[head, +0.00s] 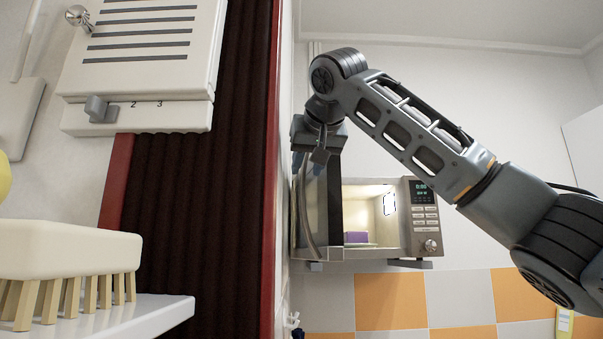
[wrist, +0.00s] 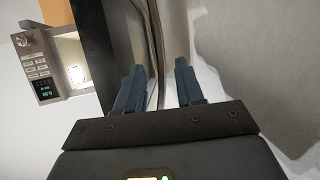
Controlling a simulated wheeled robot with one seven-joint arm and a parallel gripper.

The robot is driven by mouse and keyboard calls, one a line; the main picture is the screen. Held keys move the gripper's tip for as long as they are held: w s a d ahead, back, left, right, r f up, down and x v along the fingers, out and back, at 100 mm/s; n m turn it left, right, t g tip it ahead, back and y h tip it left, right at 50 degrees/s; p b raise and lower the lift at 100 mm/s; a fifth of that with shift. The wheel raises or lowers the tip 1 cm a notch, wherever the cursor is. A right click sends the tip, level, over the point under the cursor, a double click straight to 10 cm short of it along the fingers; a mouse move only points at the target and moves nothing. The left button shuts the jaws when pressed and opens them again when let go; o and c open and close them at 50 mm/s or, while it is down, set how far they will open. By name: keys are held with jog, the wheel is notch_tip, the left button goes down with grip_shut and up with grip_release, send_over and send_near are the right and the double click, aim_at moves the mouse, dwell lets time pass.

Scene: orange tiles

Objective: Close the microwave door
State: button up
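The microwave (head: 427,243) is mounted on the wall in the head view, with its lit interior showing. Its door (head: 335,205) stands open, swung out at the left side of the opening. The door's curved handle (head: 304,215) is on the door's outer left side. My gripper (head: 308,165) points down at the upper part of the door. In the wrist view, its two fingers (wrist: 160,68) are apart. The handle (wrist: 154,35) runs between them, nearer the left finger, beside the dark door (wrist: 108,35). Contact with the handle cannot be told.
A purple box (head: 356,237) sits inside the microwave. A wall (head: 284,190) stands close to the left of the door. At the near left are a white shelf (head: 150,312) with a brush (head: 65,248) and a white wall heater (head: 145,60). The space below the microwave is clear.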

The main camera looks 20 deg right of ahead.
jog(key=shift+p+x, duration=0.55)
jog(key=shift+x, duration=1.65)
jog(key=shift+d, duration=0.1)
grip_shut()
